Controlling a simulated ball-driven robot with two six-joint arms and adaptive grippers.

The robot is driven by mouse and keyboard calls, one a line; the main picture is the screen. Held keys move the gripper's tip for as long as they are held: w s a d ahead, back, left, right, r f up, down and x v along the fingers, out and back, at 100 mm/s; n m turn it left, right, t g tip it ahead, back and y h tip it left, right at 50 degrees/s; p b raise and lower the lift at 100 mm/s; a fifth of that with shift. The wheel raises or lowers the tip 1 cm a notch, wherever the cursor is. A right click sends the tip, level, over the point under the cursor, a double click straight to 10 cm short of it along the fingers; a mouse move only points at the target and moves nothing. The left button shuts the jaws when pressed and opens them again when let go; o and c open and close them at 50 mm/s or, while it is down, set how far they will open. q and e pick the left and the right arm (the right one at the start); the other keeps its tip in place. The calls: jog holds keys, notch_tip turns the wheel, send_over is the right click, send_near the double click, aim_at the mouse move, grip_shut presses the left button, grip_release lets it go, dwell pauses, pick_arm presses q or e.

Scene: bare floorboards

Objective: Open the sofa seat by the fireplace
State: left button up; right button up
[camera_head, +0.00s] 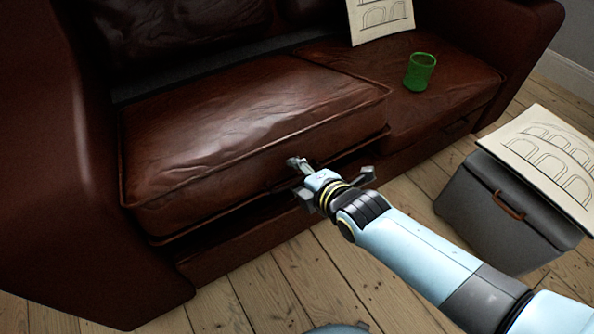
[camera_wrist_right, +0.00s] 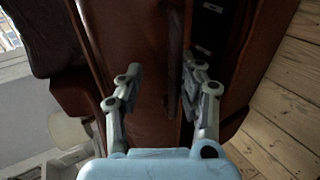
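The sofa (camera_head: 440,125) is brown leather. Its left seat (camera_head: 230,130) sits slightly raised at the front, with a dark gap under its lower edge. My right gripper (camera_head: 300,166) is at the front edge of this seat, near its right end. In the right wrist view the fingers of my right gripper (camera_wrist_right: 161,75) stand apart, with the brown seat front (camera_wrist_right: 155,35) beyond and between them. A dark gap runs beside the right finger. I cannot tell whether the fingers touch the seat. My left gripper is not in view.
A green cup (camera_head: 420,71) and a drawing sheet (camera_head: 380,16) are on the sofa's right part. A grey box (camera_head: 485,215) with a brown handle stands on the floor at right, with another drawing (camera_head: 550,155) on top.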

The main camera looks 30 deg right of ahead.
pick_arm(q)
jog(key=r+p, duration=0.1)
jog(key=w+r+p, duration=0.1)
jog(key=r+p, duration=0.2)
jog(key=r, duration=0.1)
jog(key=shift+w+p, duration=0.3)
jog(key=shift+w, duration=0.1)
pick_arm(e)
jog(key=v, duration=1.2)
jog(key=shift+s, duration=0.1)
jog(key=v, duration=1.1)
jog(key=shift+s+r, duration=0.2)
jog(key=shift+s, duration=0.15)
